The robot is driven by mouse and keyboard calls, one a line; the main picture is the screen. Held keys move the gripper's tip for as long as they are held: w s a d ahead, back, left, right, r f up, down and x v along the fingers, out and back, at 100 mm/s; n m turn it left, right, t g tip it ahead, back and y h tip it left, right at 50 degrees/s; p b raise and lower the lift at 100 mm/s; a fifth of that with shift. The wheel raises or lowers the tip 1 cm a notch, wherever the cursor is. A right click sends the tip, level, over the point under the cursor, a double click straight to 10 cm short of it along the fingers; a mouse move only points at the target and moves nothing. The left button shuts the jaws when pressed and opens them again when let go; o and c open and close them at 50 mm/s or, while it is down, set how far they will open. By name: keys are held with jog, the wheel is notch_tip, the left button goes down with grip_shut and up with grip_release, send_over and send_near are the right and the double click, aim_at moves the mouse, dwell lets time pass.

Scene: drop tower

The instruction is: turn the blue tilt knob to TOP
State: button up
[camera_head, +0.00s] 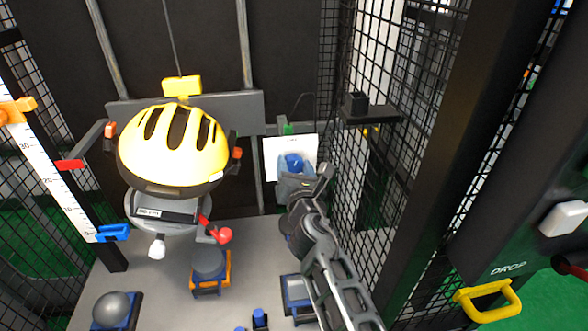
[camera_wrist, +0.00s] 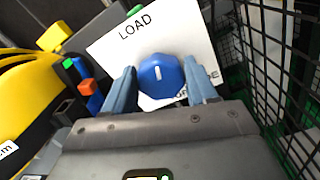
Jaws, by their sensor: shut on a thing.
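The blue knob (camera_wrist: 160,75) sits on a white panel (camera_wrist: 110,48) and carries a short white mark near its upper left edge. In the wrist view the mark points roughly toward the printed word LOAD. Another label at the panel's lower right is partly hidden by a finger, and I cannot read it. I cannot see the word TOP. My gripper (camera_wrist: 160,66) has one blue-grey finger on each side of the knob and is shut on it. In the head view the knob (camera_head: 294,160) shows just beyond my gripper (camera_head: 297,171).
A yellow helmet (camera_head: 150,184) on a grey headform hangs to the left. Black wire mesh (camera_head: 343,150) stands close on the right. A small black shelf (camera_head: 370,115) is right of the panel. A yellow handle (camera_head: 488,301) marked DROP is at the lower right.

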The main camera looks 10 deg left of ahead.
jog(key=m+b, duration=0.1)
jog(key=m, duration=0.3)
jog(key=shift+d+f+m, duration=0.1)
jog(key=shift+f+m, duration=0.05)
jog(key=shift+m, duration=0.15)
jog(key=m+b, duration=0.2)
jog(key=m, duration=0.2)
jog(key=shift+d+f+m, duration=0.1)
jog(key=shift+f+m, duration=0.05)
jog(key=shift+m, duration=0.15)
jog(key=m+b, duration=0.2)
jog(key=m, duration=0.1)
jog(key=shift+f+m, duration=0.1)
jog(key=shift+m, duration=0.2)
jog(key=m+b, duration=0.3)
jog(key=m, duration=0.1)
jog(key=shift+f+m, duration=0.15)
jog(key=shift+m, duration=0.15)
jog(key=m+b, duration=0.3)
jog(key=shift+f+m, duration=0.1)
jog(key=shift+m, duration=0.2)
jog(key=m+b, duration=0.2)
jog(key=m, duration=0.1)
jog(key=shift+m, duration=0.3)
jog(key=m+b, duration=0.3)
jog(key=m, duration=0.1)
jog(key=shift+a+f, duration=0.1)
jog(key=shift+a, duration=0.1)
jog(key=shift+m+b, duration=0.65)
jog(key=shift+m, duration=0.95)
